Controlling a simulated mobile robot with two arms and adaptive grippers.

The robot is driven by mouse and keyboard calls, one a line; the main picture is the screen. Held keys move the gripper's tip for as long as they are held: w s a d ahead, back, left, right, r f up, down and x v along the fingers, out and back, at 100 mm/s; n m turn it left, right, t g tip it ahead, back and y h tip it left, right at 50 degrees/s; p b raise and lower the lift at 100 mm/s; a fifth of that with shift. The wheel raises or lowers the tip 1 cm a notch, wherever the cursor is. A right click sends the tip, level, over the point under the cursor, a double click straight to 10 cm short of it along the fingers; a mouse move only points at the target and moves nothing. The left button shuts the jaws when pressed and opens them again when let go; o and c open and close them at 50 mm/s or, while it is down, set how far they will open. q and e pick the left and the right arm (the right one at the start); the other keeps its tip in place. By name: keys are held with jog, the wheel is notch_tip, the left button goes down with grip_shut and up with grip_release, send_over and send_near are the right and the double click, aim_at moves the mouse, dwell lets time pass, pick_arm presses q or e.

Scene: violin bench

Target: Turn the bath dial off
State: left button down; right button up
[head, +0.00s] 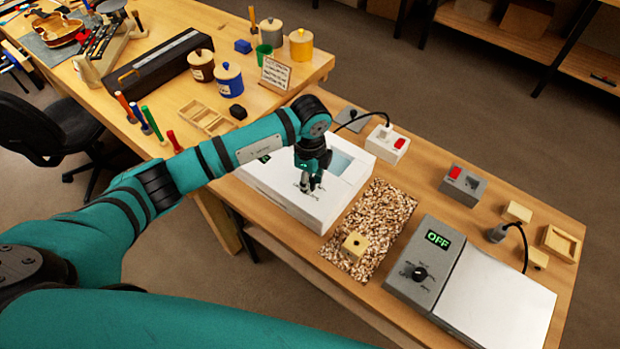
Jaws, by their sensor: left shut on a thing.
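The bath is a white box (345,195) on the near wooden bench, with a bluish window in its top. Its small dark display (264,158) shows at the left beside my arm, too small and partly covered to read. My left gripper (311,186) points down onto the top of the bath and is shut on the bath dial. The dial is hidden by the fingers, so its pointer cannot be read. Small dark print shows beside the fingertips. My right gripper is not in view.
A grey hotplate (415,283) with a black knob and a green "OFF" display stands at the right. A white switch box (388,144) with a red switch stands behind the bath.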

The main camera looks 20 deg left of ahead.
aim_at(310, 181)
pick_arm(q)
jog(key=shift+w+r, duration=0.1)
jog(key=shift+r, duration=0.05)
dwell(0.4)
jog(key=c, duration=1.1)
grip_release()
jog(key=shift+o, duration=0.4)
notch_tip(310, 181, up, 12)
